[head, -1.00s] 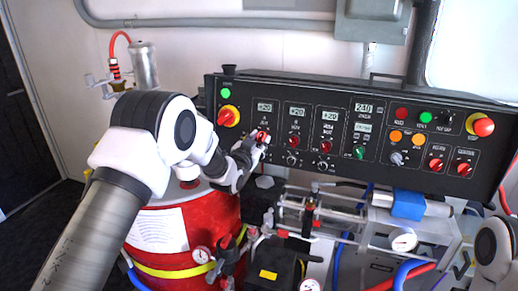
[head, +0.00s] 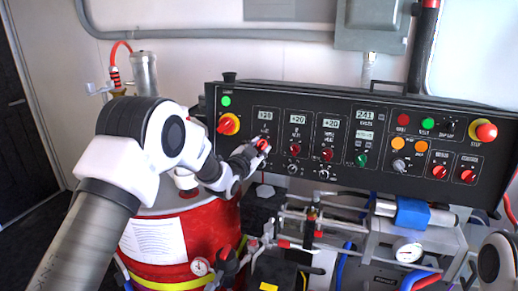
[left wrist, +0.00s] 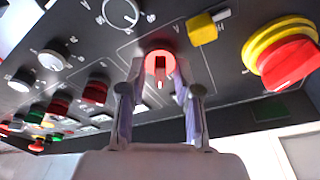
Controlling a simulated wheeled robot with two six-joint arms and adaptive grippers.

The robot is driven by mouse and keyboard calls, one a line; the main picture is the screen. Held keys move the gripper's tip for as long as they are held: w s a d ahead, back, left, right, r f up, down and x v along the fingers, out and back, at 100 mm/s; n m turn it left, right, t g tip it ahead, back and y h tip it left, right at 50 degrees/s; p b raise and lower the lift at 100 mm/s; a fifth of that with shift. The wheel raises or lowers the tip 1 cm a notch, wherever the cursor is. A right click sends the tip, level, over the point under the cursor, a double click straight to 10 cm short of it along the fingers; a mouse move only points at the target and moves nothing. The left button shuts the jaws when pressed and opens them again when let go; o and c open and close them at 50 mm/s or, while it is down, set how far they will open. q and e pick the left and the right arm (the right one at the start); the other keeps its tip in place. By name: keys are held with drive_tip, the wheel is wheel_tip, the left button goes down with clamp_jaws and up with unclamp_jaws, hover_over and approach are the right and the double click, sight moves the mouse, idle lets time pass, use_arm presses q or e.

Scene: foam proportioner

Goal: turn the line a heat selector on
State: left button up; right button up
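The black control panel (head: 385,172) carries a row of red selectors under small displays. The leftmost red selector (head: 263,146), under the first display (head: 265,114), is partly covered by my left gripper (head: 256,153). In the left wrist view this red selector (left wrist: 160,67) lies between the two fingertips of my left gripper (left wrist: 159,80), with its pointer running up and down the picture. The fingers stand apart, one on each side of it; whether they touch its rim is unclear.
A yellow-and-red rotary switch (head: 229,124) sits left of the selector; it also shows close by in the left wrist view (left wrist: 285,55). A red stop button (head: 486,131) is at the panel's right end. A red drum (head: 205,235) and hoses stand below.

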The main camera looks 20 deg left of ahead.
idle(0.3)
use_arm(q)
drive_tip(key=s+a, duration=0.1)
drive_tip(key=s, duration=1)
drive_tip(key=shift+s+a, duration=0.3)
drive_tip(key=shift+s, duration=0.1)
drive_tip(key=shift+f, duration=0.15)
